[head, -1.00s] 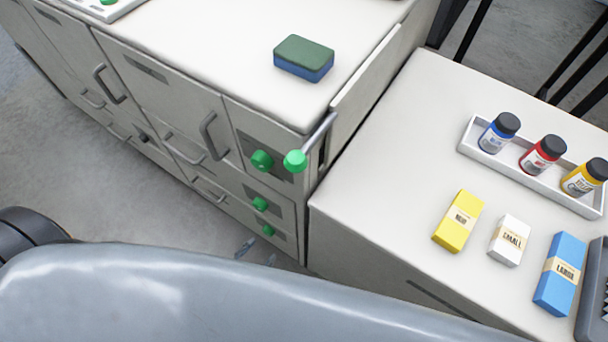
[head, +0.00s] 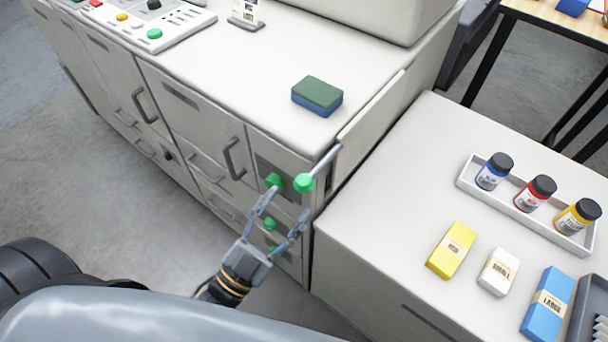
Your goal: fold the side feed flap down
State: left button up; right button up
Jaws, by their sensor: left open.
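The grey-white machine (head: 225,55) stands at the left and back. A pale panel along its right side, which looks like the side feed flap (head: 375,105), runs close against the side with its upper edge near the machine's top. A metal rod with a round green knob (head: 304,183) sticks out at the front right corner beside it. My left gripper (head: 284,205) is open and empty, its fingers pointing up toward the green knobs on the machine's front. It appears a little below the rod's knob. My right gripper is not in view.
A green-blue sponge (head: 317,96) lies on the machine top. A lower white cabinet (head: 385,210) stands close at the right, bearing a tray (head: 525,217) of bottles and a yellow box (head: 451,250), a white box (head: 498,272) and a blue box (head: 548,303). Its left part is clear.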

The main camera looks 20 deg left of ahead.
aim_at(304, 183)
pick_arm(q)
jog(key=p+x, duration=0.1)
jog(key=x, duration=0.5)
jog(key=shift+c, duration=0.4)
grip_shut()
